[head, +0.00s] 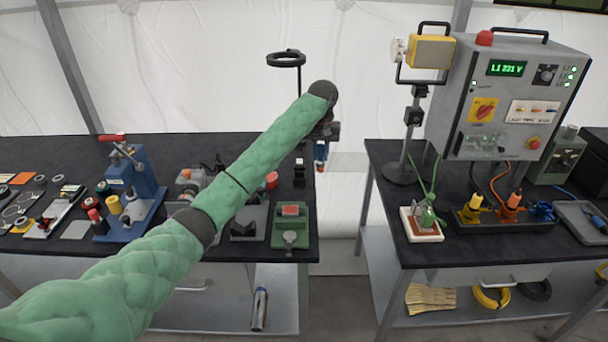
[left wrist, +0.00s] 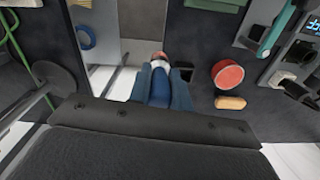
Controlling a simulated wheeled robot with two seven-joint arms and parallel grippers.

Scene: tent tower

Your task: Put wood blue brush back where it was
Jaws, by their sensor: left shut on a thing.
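My left gripper (head: 321,143) hangs by the right edge of the left bench, with its fingers pointing down. It is shut on a small blue object with a reddish and pale end, which I take to be the wood blue brush (head: 320,153). In the left wrist view the brush (left wrist: 159,80) sits between the two fingers of the left gripper (left wrist: 160,92), its pale and reddish end pointing away from the wrist. The fingers hide part of it, and no wood shows clearly. My right gripper is not in view.
The left bench (head: 75,155) is crowded: a blue press (head: 130,190), a green vise-like tool (head: 290,228) and a small black holder (head: 299,172) near its right edge. A gap separates it from the right bench (head: 385,152), which bears a lamp stand (head: 400,172) and a grey control box (head: 510,100).

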